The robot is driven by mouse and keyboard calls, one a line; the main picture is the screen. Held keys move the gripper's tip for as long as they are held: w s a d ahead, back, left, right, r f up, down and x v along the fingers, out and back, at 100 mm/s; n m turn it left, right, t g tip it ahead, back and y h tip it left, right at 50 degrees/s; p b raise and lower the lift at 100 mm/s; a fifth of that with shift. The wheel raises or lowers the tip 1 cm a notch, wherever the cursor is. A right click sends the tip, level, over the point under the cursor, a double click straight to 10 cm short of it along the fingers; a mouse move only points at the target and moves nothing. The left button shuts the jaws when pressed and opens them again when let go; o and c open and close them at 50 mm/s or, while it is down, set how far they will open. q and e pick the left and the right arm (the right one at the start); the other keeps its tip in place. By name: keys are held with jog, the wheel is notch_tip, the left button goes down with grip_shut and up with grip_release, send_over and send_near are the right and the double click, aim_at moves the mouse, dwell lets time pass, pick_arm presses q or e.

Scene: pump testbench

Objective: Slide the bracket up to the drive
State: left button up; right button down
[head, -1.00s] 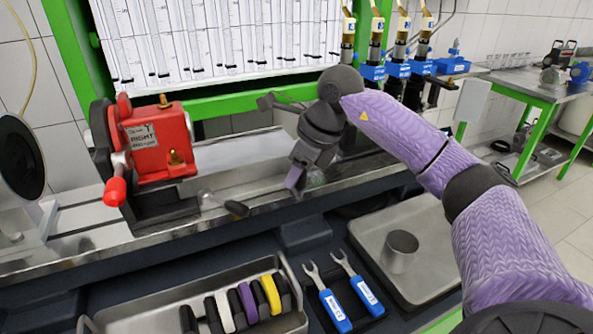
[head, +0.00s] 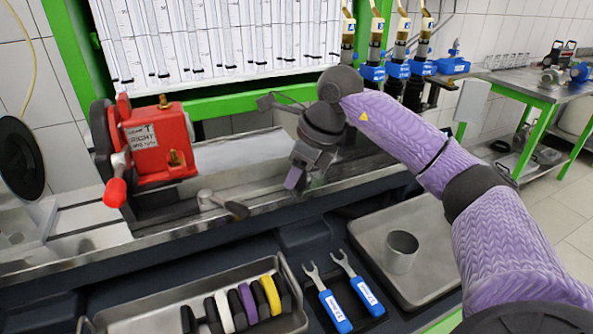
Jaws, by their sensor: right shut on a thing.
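The red pump (head: 160,145) sits upright on a dark bracket (head: 150,216) on the bench rail at left. A lever with a dark knob (head: 237,209) sticks out at the bracket's right foot. A black round disc, perhaps the drive's, (head: 20,158) stands at the far left, with a gap between it and the pump. My right gripper (head: 294,178) points down over the rail, right of the lever and visibly apart from the knob. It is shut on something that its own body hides. My left gripper is out of view.
A tray (head: 180,319) with several coloured rings and two blue-handled forks (head: 336,308) lie in front. A metal tray (head: 432,235) holds a steel cup (head: 402,250) at right. The rail between pump and gripper looks clear apart from the lever.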

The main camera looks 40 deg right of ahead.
aim_at(236, 203)
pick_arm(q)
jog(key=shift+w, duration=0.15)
pick_arm(e)
jog(key=shift+a+r, duration=0.1)
jog(key=w+a+p, duration=0.1)
jog(key=a, duration=0.2)
jog(key=w+a+p, duration=0.1)
jog(key=a+p, duration=0.1)
jog(key=a, duration=0.1)
jog(key=w+a+p, duration=0.1)
jog(key=a, duration=0.3)
jog(key=shift+w+p, duration=0.15)
jog(key=shift+p, duration=0.15)
jog(key=shift+a, duration=0.2)
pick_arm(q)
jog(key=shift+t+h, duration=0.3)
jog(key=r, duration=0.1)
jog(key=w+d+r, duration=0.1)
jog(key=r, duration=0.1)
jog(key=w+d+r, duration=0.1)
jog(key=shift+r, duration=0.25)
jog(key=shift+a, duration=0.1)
pick_arm(e)
jog(key=shift+c, duration=2)
grip_release()
jog(key=shift+d, duration=0.1)
